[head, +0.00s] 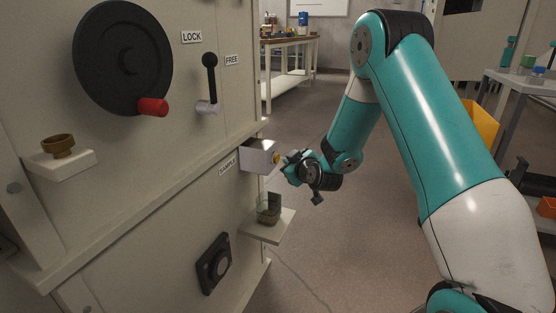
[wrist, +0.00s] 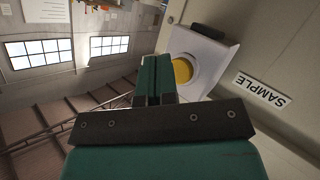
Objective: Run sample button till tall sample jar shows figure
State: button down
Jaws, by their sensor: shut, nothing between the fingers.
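The yellow sample button (head: 276,158) sits on the end of a pale box (head: 257,155) that juts from the panel, beside a SAMPLE label (head: 228,164). My gripper (head: 287,167) is shut and empty, with its tips close to the button. In the wrist view the shut fingers (wrist: 155,78) lie just left of the button (wrist: 183,70); I cannot tell whether they touch it. The clear sample jar (head: 268,209) stands upright on a small shelf (head: 267,231) below the box. Something greenish shows in it; its level and any figure are too small to read.
The panel carries a black handwheel (head: 122,58) with a red knob, a LOCK/FREE lever (head: 210,80), a brass cup (head: 58,146) on a ledge, and a black dial (head: 214,264). Open floor (head: 350,235) lies right of the panel. A workbench (head: 290,42) stands behind.

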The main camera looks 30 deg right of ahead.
dwell(0.3)
jog(key=shift+w+a, duration=0.25)
jog(key=shift+w, duration=0.1)
jog(key=shift+w+a+p, duration=0.3)
jog(key=shift+w+p, duration=0.05)
jog(key=shift+p, duration=0.05)
dwell(2.0)
jog(key=shift+s+d, duration=0.1)
jog(key=shift+s+d+b, duration=0.45)
jog(key=shift+s+b, duration=0.15)
jog(key=shift+b, duration=0.05)
jog(key=s+d+b, duration=0.1)
jog(key=s+b, duration=0.1)
jog(key=s+d+b, duration=0.2)
jog(key=shift+b, duration=0.35)
